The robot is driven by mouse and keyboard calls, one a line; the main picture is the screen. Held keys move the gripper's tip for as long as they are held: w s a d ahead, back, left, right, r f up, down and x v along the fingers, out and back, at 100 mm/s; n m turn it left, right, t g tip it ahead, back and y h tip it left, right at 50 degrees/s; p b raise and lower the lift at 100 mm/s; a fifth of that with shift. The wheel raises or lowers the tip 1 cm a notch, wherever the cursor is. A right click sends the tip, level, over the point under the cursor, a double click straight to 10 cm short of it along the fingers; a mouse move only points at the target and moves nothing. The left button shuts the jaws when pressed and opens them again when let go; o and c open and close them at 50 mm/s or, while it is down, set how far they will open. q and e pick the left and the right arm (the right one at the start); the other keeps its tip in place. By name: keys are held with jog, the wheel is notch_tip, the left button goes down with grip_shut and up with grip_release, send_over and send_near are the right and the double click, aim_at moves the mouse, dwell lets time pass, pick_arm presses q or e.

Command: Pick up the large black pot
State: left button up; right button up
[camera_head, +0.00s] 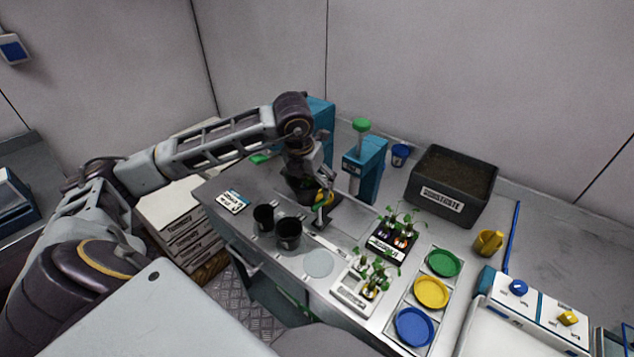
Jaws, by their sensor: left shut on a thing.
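My left gripper (312,178) reaches in from the left over the grey bench. It is shut on a dark thing that looks like the large black pot (298,188), held in front of the teal press; the gripper hides part of it. Two other black pots stand upright on the bench, a smaller one (264,218) and a somewhat larger one (288,234). A bare pale round spot (318,263) lies to their right. My right gripper is not in view.
The teal press (368,168) with a green knob stands behind. A dark substrate bin (452,187), seedling trays (395,238), coloured saucers (431,292) and a yellow cup (488,243) fill the right side. A label card (233,201) lies at the left.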

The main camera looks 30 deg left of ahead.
aim_at(299, 193)
pick_arm(q)
jog(key=shift+s+a+r+b, duration=0.15)
jog(key=shift+s+r, duration=0.2)
jog(key=shift+s, duration=0.35)
jog(key=shift+s+r+b, duration=0.2)
jog(key=shift+s+r, duration=0.15)
jog(key=shift+s, duration=0.4)
jog(key=shift+s+a+r+b, duration=0.15)
jog(key=shift+s+r, duration=0.2)
jog(key=shift+s, duration=0.35)
jog(key=shift+s+r, duration=0.25)
jog(key=shift+s, duration=0.15)
jog(key=shift+s+d+r, duration=0.15)
jog(key=shift+s+r, duration=0.15)
jog(key=shift+s, duration=0.2)
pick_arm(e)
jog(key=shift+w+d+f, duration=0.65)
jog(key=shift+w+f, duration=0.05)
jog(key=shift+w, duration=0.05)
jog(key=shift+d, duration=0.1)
